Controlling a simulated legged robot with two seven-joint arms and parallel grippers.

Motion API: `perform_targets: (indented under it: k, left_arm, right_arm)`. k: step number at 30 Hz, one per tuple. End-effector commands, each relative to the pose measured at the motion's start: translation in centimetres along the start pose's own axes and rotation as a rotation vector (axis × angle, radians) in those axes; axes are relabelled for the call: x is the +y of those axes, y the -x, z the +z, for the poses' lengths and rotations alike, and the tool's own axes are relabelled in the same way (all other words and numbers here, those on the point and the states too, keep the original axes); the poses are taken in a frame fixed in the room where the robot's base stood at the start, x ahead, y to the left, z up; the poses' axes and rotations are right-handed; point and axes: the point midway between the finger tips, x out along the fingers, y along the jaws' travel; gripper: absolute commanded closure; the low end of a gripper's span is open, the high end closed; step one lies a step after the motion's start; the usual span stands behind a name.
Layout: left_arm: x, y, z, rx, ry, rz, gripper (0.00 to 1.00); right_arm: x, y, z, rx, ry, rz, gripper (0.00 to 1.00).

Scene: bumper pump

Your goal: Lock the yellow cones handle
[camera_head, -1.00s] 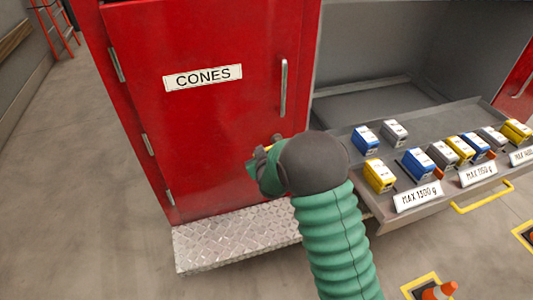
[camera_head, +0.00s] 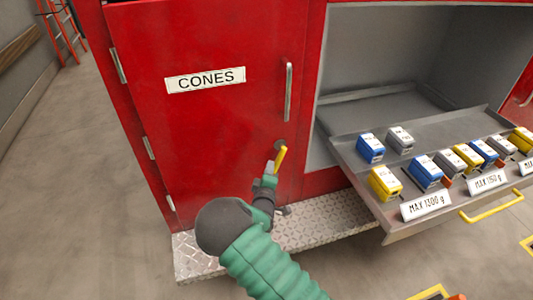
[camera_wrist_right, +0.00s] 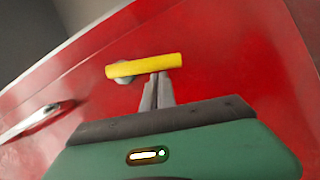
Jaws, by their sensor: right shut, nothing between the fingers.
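The yellow cones handle (camera_head: 281,159) sits on a grey round mount on the red door (camera_head: 200,130) labelled CONES, below the vertical grey door pull. In the head view it hangs down from the mount, slightly tilted. In the right wrist view the yellow handle (camera_wrist_right: 145,65) lies across the picture, with the mount behind its left end. My right gripper (camera_head: 270,167) is shut and empty just left of the handle's lower part. In the wrist view its fingertips (camera_wrist_right: 160,76) end at the bar's lower edge; I cannot tell whether they touch it. My left gripper is not in view.
The grey door pull (camera_head: 288,92) is above the handle. A diamond-plate step (camera_head: 210,255) juts out below the door. To the right, an open drawer (camera_head: 405,225) holds several blue, yellow and grey boxes. An orange cone shows at the bottom edge.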

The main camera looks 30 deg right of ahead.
Motion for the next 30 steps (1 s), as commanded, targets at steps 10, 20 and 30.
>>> perform_targets:
  k: [10, 20, 30]
  left_arm:
    - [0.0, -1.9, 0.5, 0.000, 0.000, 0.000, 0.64]
    - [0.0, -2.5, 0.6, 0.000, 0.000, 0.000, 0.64]
    - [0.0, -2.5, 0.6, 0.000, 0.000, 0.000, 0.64]
  right_arm:
    - [-0.9, -0.7, 1.5, 0.000, 0.212, 0.100, 1.00]
    - [-0.9, -0.9, 2.0, 0.000, 0.293, 0.137, 1.00]
    - [-0.8, -1.0, 2.1, -0.001, 0.298, 0.141, 1.00]
